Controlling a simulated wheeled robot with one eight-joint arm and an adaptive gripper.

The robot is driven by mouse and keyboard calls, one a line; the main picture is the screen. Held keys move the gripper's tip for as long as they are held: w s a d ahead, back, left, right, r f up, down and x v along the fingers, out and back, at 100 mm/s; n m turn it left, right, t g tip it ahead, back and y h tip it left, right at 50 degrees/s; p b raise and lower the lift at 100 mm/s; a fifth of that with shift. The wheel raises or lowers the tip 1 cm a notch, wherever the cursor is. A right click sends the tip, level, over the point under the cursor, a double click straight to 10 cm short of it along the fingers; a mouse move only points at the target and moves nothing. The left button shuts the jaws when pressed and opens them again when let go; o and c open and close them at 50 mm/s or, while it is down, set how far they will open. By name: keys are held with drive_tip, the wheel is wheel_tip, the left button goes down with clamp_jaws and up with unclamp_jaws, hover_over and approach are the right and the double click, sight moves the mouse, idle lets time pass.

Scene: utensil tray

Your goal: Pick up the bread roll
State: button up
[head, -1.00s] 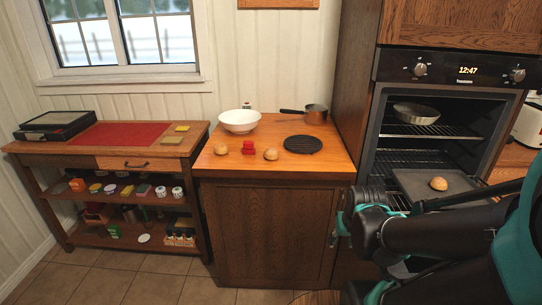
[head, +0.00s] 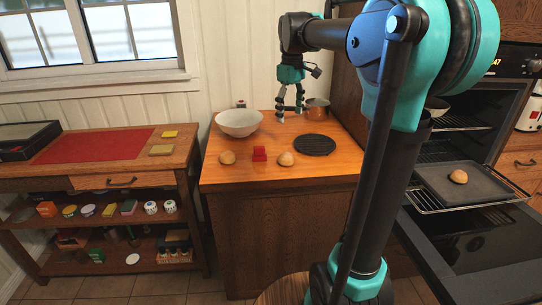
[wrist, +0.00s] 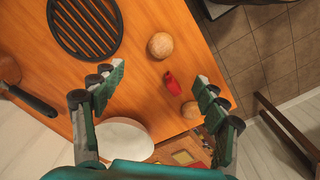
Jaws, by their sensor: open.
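Two round tan bread rolls lie on the wooden counter: a left roll (head: 227,158) and a right roll (head: 286,159), with a small red object between them. In the wrist view one roll (wrist: 160,45) is beside the black trivet and the other roll (wrist: 191,110) is nearer the right finger. A third roll (head: 458,177) sits on the baking tray (head: 488,184) in the open oven. My gripper (head: 290,113) is open and empty, pointing down over the back of the counter. It also shows open in the wrist view (wrist: 155,83).
A white bowl (head: 239,123) stands at the counter's back left. A copper pot (head: 318,111) stands close to my gripper, and a round black trivet (head: 314,145) lies right of the red object (head: 260,154). The oven door (head: 465,238) hangs open at right.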

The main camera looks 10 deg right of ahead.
sight(286, 153)
drive_tip(key=f, duration=1.7)
drive_tip(key=shift+w+a, duration=0.2)
drive_tip(key=shift+a, duration=0.15)
drive_tip(key=c, duration=0.9)
